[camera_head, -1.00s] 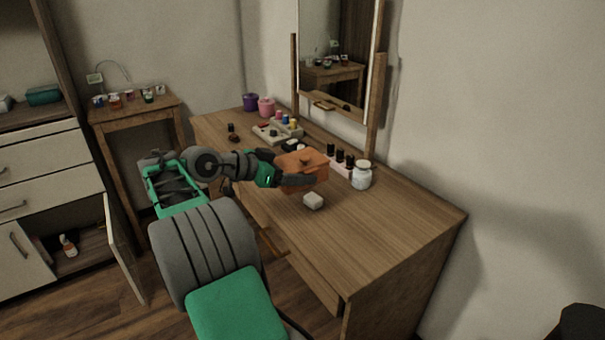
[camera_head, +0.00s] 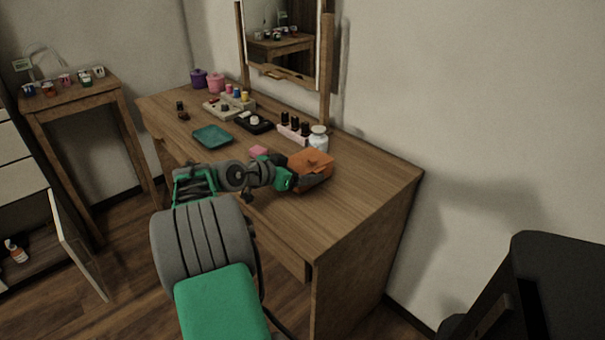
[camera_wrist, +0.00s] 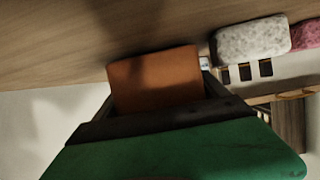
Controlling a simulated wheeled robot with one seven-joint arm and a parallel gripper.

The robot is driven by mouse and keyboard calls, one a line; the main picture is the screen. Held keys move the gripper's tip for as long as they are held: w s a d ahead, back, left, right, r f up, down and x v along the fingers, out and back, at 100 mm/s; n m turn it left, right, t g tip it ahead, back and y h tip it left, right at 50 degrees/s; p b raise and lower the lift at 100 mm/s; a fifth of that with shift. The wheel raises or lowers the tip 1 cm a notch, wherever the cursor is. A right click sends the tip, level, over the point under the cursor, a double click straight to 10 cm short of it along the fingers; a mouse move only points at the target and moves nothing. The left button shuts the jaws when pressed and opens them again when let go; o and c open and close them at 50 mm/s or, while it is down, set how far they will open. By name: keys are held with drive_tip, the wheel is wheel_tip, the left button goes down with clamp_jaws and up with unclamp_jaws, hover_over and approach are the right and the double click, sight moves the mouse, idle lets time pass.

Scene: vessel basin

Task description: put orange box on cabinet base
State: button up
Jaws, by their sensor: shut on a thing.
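The orange box (camera_head: 309,163) is in my gripper (camera_head: 306,180), over the right part of the wooden dressing table in the head view. My gripper is shut on it. In the wrist view the orange box (camera_wrist: 156,80) fills the space between the dark fingers (camera_wrist: 160,100). I cannot tell whether the box touches the tabletop. A cabinet with an open door (camera_head: 80,243) stands at the left edge of the head view, only partly in the picture. A bottle (camera_head: 16,251) stands on its low inner floor (camera_head: 42,262).
The dressing table (camera_head: 375,185) holds a teal tray (camera_head: 212,136), a pink block (camera_head: 258,152), a white jar (camera_head: 318,139) and several small bottles. A side table (camera_head: 70,98) stands at the back left. A dark object (camera_head: 565,285) is at the lower right. The tabletop's right end is clear.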

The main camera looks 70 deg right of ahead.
drive_tip(key=shift+f, duration=0.1)
drive_tip(key=shift+f, duration=0.2)
drive_tip(key=o, duration=1.3)
drive_tip(key=shift+r, duration=0.1)
